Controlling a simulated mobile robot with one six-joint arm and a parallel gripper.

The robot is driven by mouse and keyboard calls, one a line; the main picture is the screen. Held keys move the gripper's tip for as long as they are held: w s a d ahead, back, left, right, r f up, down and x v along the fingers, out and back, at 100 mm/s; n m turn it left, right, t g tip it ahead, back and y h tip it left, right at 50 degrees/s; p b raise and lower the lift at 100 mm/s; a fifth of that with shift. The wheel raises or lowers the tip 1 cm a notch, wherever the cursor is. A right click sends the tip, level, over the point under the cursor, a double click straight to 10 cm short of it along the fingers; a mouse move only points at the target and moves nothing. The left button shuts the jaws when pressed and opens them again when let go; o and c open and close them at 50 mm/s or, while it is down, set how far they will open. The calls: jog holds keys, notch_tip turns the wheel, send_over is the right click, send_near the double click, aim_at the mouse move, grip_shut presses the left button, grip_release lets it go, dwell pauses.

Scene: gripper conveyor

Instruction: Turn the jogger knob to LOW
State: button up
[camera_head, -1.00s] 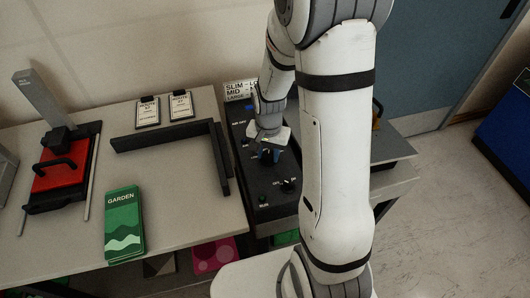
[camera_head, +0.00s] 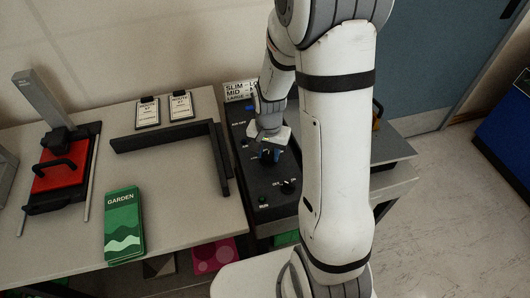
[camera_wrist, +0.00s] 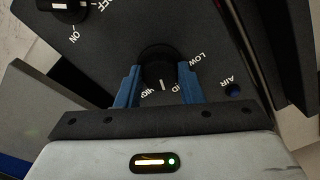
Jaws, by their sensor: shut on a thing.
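The jogger knob (camera_wrist: 158,62) is round and black and sits on a dark panel in the wrist view. My gripper (camera_wrist: 160,76) is closed around it, with one blue finger on each side. A white pointer mark on the knob faces toward the gripper body, near partly hidden lettering. The word LOW is printed to the right of the knob, apart from the pointer. In the head view my gripper (camera_head: 269,156) is over the middle of the dark control panel (camera_head: 265,182), and the knob is mostly hidden by the fingers.
An on/off switch (camera_head: 287,186) sits nearer on the panel, also in the wrist view (camera_wrist: 68,8). A black angled guide (camera_head: 222,158), a green GARDEN packet (camera_head: 123,225) and a red press plate (camera_head: 61,175) are on the table to the left.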

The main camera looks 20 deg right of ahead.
aim_at(268, 154)
jog(key=o, duration=0.8)
jog(key=shift+w+d, duration=0.1)
jog(key=shift+w, duration=0.15)
jog(key=shift+o, duration=1)
jog(key=shift+s, duration=0.15)
jog(key=shift+r, duration=3.95)
